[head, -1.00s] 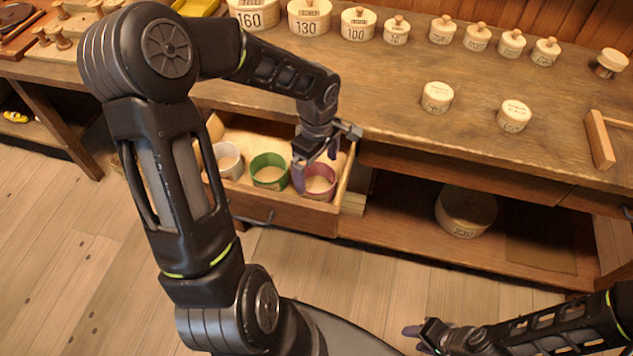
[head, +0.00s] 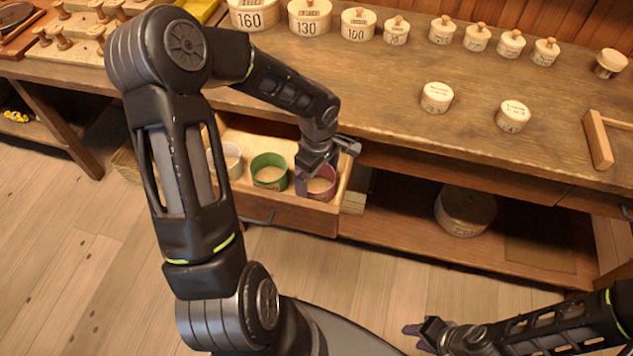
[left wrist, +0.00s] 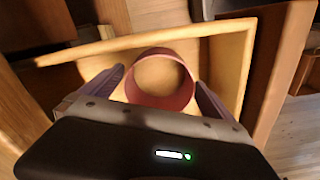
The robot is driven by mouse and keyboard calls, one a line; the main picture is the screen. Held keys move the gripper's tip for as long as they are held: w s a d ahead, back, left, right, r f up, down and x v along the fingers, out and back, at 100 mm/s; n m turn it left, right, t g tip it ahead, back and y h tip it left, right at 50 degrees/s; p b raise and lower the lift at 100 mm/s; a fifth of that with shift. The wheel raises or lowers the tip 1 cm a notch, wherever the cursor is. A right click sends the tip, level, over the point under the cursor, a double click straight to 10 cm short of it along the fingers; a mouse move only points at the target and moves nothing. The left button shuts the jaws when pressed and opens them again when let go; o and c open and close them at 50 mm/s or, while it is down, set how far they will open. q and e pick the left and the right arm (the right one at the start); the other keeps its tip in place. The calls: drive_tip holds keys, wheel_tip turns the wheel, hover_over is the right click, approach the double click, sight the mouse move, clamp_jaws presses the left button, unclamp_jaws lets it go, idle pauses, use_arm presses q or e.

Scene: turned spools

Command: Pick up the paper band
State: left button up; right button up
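Three paper bands stand in the open drawer (head: 290,212) in the head view: a white one (head: 233,163), a green one (head: 270,181) and a dark pink one (head: 322,190). My left gripper (head: 317,178) is over the pink band and partly hides it. In the left wrist view the pink band (left wrist: 160,101) shows as an open ring between the two fingers of my left gripper (left wrist: 160,85). The fingers are apart, one on each side of it; contact cannot be told. My right gripper (head: 418,339) is open and empty above the floor at the lower right.
The drawer's wooden walls (left wrist: 228,75) lie close around the pink band. The workbench top (head: 400,70) above carries several lidded round boxes and a wooden bracket (head: 598,140). A large round box (head: 465,211) sits on the lower shelf.

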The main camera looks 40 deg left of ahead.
use_arm(q)
drive_tip(key=c, duration=1.4)
drive_tip(key=shift+o, duration=0.2)
drive_tip(key=shift+r, duration=0.1)
wheel_tip(320, 180, up, 18)
idle(0.4)
